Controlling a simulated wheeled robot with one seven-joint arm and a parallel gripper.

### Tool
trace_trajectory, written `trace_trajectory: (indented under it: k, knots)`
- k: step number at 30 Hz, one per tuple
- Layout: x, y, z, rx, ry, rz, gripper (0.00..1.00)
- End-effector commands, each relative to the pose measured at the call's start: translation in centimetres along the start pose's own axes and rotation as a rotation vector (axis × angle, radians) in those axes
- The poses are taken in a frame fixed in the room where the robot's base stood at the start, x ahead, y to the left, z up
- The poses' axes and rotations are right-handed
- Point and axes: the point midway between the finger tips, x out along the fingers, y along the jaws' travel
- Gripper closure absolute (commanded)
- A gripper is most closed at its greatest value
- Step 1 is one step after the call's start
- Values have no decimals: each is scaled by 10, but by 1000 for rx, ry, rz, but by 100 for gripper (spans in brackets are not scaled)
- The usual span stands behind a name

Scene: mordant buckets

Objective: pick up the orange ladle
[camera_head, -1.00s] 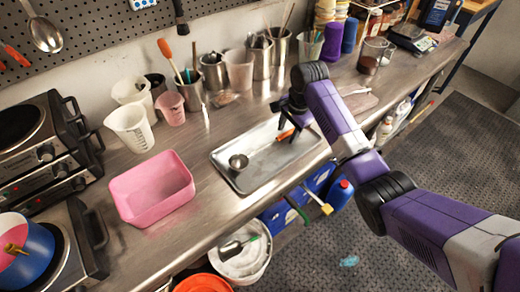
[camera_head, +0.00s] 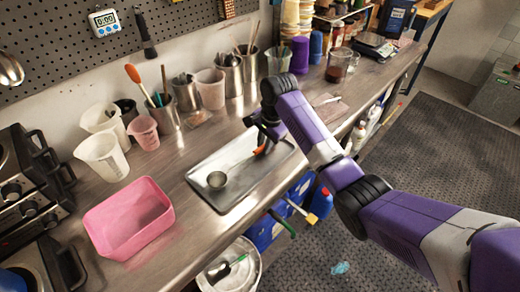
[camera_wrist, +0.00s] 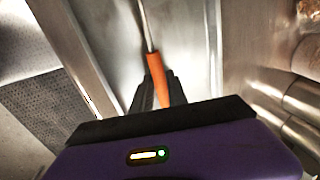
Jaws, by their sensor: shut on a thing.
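The orange ladle has a steel bowl (camera_head: 217,180) that rests in the left part of a shallow metal tray (camera_head: 197,192). Its orange handle (camera_head: 260,150) is at the tray's right part, under my gripper (camera_head: 264,138). In the wrist view the orange handle (camera_wrist: 157,77) lies between the dark fingers of my gripper (camera_wrist: 158,92), with the thin steel shaft (camera_wrist: 148,30) running away up the picture. My gripper is shut on the handle. The fingertips are partly hidden behind the arm in the head view.
A pink bin (camera_head: 130,218) stands to the left of the tray. White measuring jugs (camera_head: 103,155), a pink cup (camera_head: 144,131) and metal canisters of utensils (camera_head: 186,95) stand behind it. A cutting board (camera_head: 328,110) lies to the right. The counter's front edge is just before the tray.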

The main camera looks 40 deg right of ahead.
Motion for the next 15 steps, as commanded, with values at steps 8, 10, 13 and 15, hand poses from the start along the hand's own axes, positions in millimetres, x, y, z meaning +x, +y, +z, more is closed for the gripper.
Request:
trace_trajectory:
  k: [8, 10, 13, 15]
  knots:
    - [-50, -12, 0, -1, 3, -7, 100]
    - [-67, -15, -1, -1, 3, -8, 100]
    - [-92, -20, 0, -1, 4, -7, 100]
    - [-109, -23, 0, 0, 3, -7, 100]
